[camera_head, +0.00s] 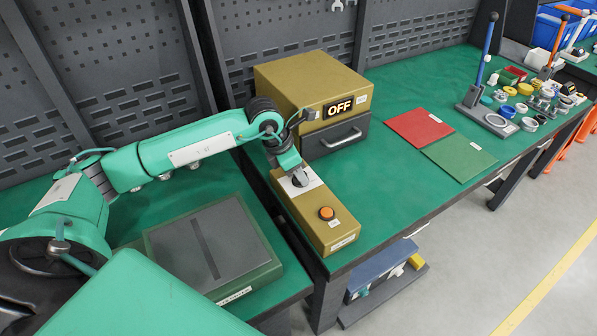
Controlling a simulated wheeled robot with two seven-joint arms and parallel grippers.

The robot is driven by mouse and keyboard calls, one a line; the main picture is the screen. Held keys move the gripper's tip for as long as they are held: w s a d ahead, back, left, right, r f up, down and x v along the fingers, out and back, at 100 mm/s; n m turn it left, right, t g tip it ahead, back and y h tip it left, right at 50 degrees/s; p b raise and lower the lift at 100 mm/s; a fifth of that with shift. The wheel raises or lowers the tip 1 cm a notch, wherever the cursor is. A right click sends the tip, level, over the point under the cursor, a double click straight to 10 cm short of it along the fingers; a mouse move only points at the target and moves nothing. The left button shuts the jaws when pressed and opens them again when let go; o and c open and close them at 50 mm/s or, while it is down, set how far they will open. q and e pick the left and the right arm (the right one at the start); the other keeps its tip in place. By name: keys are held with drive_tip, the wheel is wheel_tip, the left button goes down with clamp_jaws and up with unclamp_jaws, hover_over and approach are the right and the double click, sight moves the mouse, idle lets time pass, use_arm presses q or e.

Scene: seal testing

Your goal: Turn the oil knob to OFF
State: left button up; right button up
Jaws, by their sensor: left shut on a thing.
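The oil knob (300,179) is a small dark knob on a white plate, on top of a long tan control box (325,226) at the left edge of the right-hand bench. My left gripper (299,172) points down at it and is shut on the knob, covering part of it. An orange button (326,213) sits nearer on the same box. A tan tester (307,87) with a grey handled drawer stands just behind. Its display (339,106) reads OFF in lit letters. My right gripper is not in view.
A red mat (419,127) and a green mat (460,156) lie on the bench. A lever press (487,95) and several small rings stand at the far right. A dark-topped box (210,246) lies near my left arm. The bench front is clear.

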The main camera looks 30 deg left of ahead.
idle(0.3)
use_arm(q)
drive_tip(key=o, duration=1)
drive_tip(key=shift+c, duration=0.2)
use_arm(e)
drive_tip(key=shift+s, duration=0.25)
use_arm(q)
drive_tip(key=b+v, duration=0.1)
drive_tip(key=v, duration=1.3)
drive_tip(key=shift+b, duration=0.3)
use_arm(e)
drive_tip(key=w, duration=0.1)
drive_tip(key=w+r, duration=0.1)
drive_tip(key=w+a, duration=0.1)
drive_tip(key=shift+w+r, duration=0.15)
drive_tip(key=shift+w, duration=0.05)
